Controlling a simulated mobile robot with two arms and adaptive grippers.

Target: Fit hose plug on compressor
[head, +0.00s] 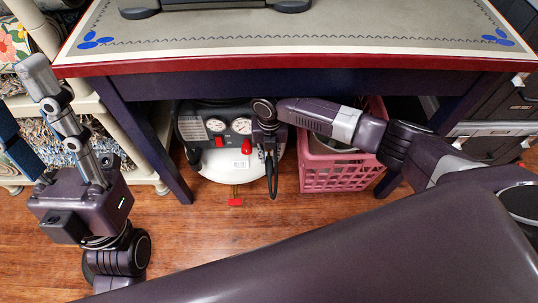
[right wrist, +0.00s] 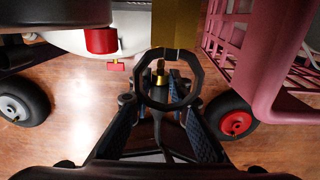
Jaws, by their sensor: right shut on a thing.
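The compressor (head: 222,167) stands under the table, with a white tank, two gauges and a red knob on its dark panel. My right gripper (head: 269,152) is at its right front, pointing down. In the right wrist view it (right wrist: 162,108) is shut on the hose plug (right wrist: 160,76), whose brass tip shows inside a dark ring. A gold-coloured part (right wrist: 178,25) shows beyond the ring; I cannot tell whether the plug touches it.
A pink crate (head: 338,178) stands close right of the right gripper. The table's red edge (head: 300,65) passes above the compressor, and a dark leg (head: 165,165) is on the left. A shelf (head: 120,95) is behind my left arm. The front wooden floor is clear.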

